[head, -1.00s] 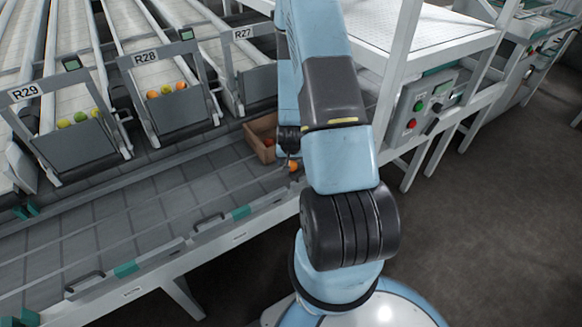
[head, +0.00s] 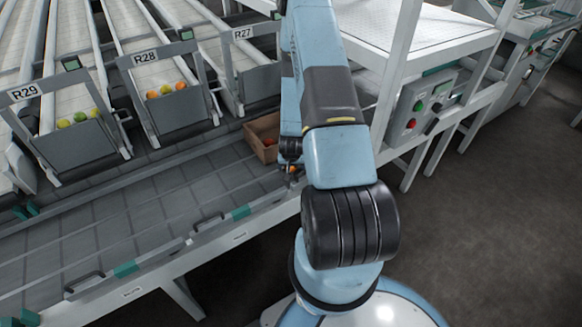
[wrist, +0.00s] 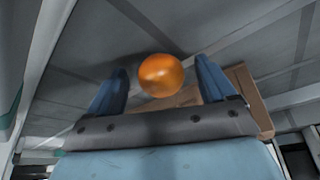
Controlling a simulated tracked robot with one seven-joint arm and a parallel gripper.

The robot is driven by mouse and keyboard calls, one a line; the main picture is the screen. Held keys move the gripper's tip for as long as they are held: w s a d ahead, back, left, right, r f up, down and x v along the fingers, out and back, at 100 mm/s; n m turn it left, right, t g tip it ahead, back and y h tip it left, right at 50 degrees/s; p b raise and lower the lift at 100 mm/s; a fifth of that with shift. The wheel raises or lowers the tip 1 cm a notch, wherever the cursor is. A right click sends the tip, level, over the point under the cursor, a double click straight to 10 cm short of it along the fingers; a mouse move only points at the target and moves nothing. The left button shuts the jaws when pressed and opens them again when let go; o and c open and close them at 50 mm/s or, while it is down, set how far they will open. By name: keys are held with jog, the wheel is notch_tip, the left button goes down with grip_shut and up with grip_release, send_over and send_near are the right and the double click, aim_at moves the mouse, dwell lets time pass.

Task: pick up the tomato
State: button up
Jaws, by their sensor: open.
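An orange tomato (wrist: 161,75) shows in the wrist view, lying on the grey surface just beyond and between the two blue fingers. My gripper (wrist: 160,88) is open, with a finger on either side of the tomato's near part; I cannot tell whether either finger touches it. In the head view a small part of the tomato (head: 293,170) shows at the conveyor's right end, mostly hidden by my gripper and arm. My gripper (head: 291,162) is just above it there.
A brown cardboard box (head: 262,136) with a reddish tomato inside stands close behind my gripper; it also shows in the wrist view (wrist: 246,88). A white frame with a control box (head: 415,105) stands to the right.

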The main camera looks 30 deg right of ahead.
jog(key=c, duration=0.8)
jog(key=shift+r, duration=0.1)
jog(key=shift+c, duration=0.2)
